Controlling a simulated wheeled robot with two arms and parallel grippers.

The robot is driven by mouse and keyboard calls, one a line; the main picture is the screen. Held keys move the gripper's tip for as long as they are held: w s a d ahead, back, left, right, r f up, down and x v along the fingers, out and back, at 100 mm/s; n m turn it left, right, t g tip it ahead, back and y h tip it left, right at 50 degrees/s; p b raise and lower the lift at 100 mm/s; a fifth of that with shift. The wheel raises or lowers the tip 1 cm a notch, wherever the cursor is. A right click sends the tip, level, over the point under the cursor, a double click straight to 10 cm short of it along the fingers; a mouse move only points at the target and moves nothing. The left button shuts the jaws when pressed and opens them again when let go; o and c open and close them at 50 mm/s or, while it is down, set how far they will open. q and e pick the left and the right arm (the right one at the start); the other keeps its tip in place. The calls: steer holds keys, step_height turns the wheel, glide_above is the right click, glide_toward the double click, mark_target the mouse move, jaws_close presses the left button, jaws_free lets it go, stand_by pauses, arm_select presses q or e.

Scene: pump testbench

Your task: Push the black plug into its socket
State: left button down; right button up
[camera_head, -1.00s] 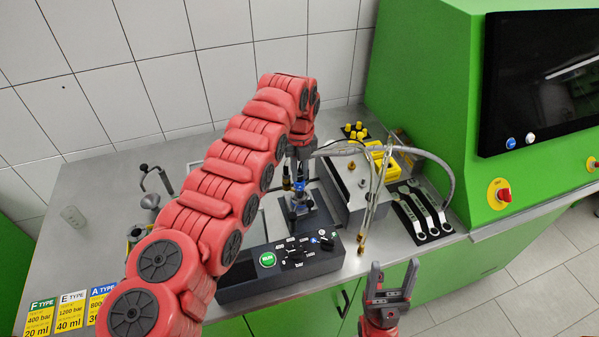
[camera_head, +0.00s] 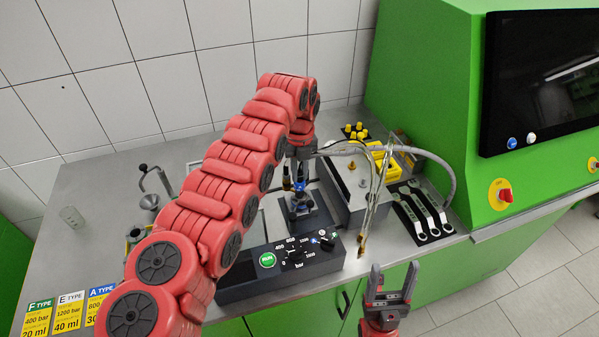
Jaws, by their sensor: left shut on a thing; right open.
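My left gripper (camera_head: 301,155) reaches down over the pump fixture, with my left arm covering much of the bench. It is shut on a small dark piece, apparently the black plug (camera_head: 299,172), though fingers and plug are hard to separate at this size. Below it stands a blue and dark fitting (camera_head: 300,201) on a dark base. The socket itself and any gap under the plug cannot be made out. My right gripper (camera_head: 393,272) is open and empty, pointing up in front of the bench's front edge.
A control panel (camera_head: 255,287) with a green button and dial stands at the bench front. Hoses (camera_head: 377,195) with brass ends hang beside a grey block (camera_head: 345,183). Wrenches (camera_head: 423,210) lie to the right, near a green cabinet (camera_head: 425,70).

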arm_select(q)
steer(key=c, duration=1)
jaws_free()
steer(key=shift+s+f, duration=0.15)
steer(key=shift+o, duration=1.3)
steer(key=shift+a, duration=0.1)
steer(key=shift+d, duration=0.2)
steer(key=shift+w+r, duration=0.2)
steer(key=shift+r, duration=0.95)
step_height(320, 180, up, 2)
steer(key=shift+s+r+p, duration=0.1)
steer(key=shift+r+p, duration=0.15)
steer(key=shift+p, duration=0.4)
steer(key=shift+a+r+p, duration=0.1)
steer(key=shift+r+p, duration=0.6)
steer(key=shift+r, duration=0.5)
